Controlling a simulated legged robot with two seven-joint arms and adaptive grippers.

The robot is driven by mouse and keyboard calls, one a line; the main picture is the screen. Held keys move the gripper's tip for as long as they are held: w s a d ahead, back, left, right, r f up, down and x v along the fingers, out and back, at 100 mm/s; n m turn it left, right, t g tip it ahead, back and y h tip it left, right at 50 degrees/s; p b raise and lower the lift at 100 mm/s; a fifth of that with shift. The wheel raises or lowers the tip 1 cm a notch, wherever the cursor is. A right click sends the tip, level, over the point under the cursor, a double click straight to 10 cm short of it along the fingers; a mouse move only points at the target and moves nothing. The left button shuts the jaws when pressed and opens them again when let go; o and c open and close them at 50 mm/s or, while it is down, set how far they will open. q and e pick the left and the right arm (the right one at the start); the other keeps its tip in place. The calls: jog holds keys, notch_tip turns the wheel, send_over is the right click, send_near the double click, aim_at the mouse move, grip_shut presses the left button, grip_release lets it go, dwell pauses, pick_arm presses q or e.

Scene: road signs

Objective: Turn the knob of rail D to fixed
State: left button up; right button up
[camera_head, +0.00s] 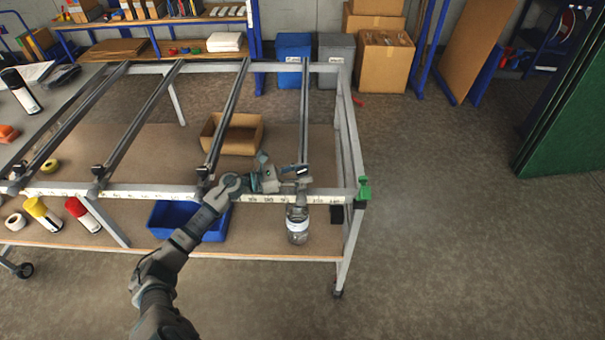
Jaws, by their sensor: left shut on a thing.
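Rail D, which I take to be the rightmost of the dark rails (304,115), runs from the back bar to the front bar of the metal frame. My left gripper (298,180) is at the front end of this rail, just above the scaled front bar (330,196). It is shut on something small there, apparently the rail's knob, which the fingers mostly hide. The knob's setting cannot be read. My left arm reaches up from the bottom of the view. My right gripper is not in view.
Other rails (228,115) lie to the left. A green corner piece (364,190) sits at the frame's right front corner. Below are a blue bin (165,218), a cardboard tray (243,135) and a clear jar (297,230). Floor to the right is clear.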

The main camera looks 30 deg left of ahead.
aim_at(301, 170)
pick_arm(q)
jog(key=shift+a+r, duration=0.15)
jog(key=shift+r, duration=0.1)
jog(key=o, duration=1)
jog(key=shift+o, duration=0.7)
jog(key=shift+f, duration=0.2)
notch_tip(301, 170, up, 10)
jog(key=shift+w+a+f, duration=0.1)
